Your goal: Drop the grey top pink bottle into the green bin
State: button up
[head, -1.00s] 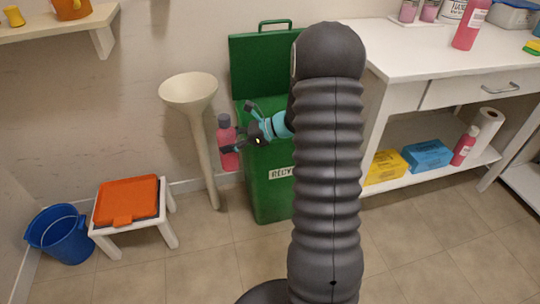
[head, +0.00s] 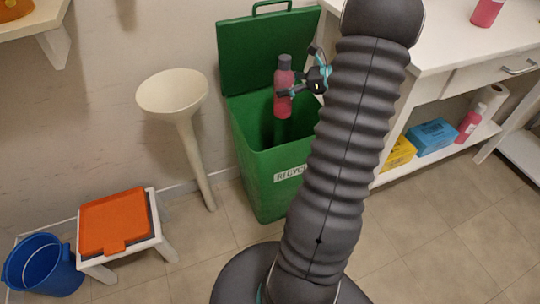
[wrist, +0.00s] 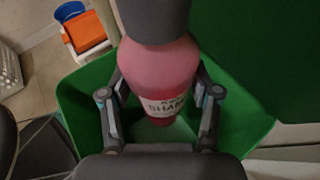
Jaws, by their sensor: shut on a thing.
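The pink bottle with a grey top (head: 283,90) is upright in my gripper (head: 291,93), above the opening of the green bin (head: 262,165) in the head view. The bin's lid stands open behind it, and its front has a recycling label. In the wrist view the bottle (wrist: 158,75) sits between the two fingers of my gripper (wrist: 160,112), which are shut on it. The bin's green wall (wrist: 85,95) surrounds the bottle below. The bottle is apart from the bin floor, and part of the bin is hidden behind my arm.
A cream funnel-shaped stand (head: 172,92) is left of the bin. A small white stool (head: 153,240) with an orange item (head: 115,222) and a blue bucket (head: 42,268) are at lower left. A white counter (head: 455,40) with shelves is at right.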

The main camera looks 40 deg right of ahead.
aim_at(287, 100)
jog(key=shift+s+d+f+b, duration=0.1)
jog(key=shift+f+b, duration=0.2)
jog(key=shift+f, duration=1.25)
jog(key=shift+d+f+b, duration=0.1)
jog(key=shift+f+b, duration=0.15)
jog(key=shift+f, duration=1.3)
jog(key=o, duration=1.2)
jog(key=shift+o, duration=0.2)
jog(key=shift+r, duration=0.15)
